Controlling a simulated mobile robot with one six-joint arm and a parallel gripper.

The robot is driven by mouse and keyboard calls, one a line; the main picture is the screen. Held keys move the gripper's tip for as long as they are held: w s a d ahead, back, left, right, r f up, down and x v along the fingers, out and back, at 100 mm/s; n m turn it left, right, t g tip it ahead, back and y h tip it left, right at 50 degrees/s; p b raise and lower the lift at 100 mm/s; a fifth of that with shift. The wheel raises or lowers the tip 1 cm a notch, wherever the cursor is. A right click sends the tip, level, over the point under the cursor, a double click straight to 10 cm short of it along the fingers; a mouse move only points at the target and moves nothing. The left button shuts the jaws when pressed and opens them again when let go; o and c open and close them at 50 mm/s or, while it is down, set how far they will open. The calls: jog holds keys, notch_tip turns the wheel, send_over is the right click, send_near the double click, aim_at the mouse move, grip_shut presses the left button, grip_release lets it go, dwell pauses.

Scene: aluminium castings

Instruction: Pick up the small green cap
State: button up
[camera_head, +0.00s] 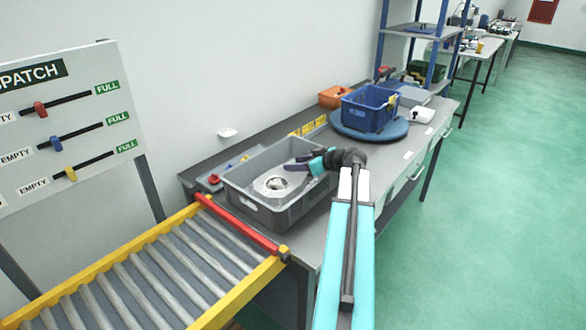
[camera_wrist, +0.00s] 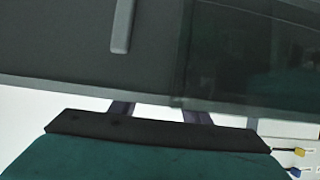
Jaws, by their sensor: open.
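I cannot make out the small green cap in either view. My gripper (camera_head: 293,167) is open over the grey crate (camera_head: 243,203) on the bench, with its jaws pointing left. A round silvery casting (camera_head: 277,183) lies inside the crate, just below and left of the jaws. The crate's right part is partly hidden by my arm. In the wrist view my gripper (camera_wrist: 160,110) shows two dark fingers spread apart, with nothing seen between them. Beyond them is a dark grey surface with a lighter grey bar.
A roller conveyor (camera_head: 150,270) with yellow rails and a red end bar (camera_head: 238,226) adjoins the crate at left. A blue crate (camera_head: 369,110) stands on a round blue turntable (camera_head: 352,134) behind. An orange bin (camera_head: 336,97) is beside it. A slider board (camera_head: 65,120) stands left.

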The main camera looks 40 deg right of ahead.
grip_shut()
dwell(0.4)
jog(key=shift+r, duration=0.1)
notch_tip(320, 180, up, 10)
jog(key=b, duration=0.2)
dwell(0.7)
dwell(0.5)
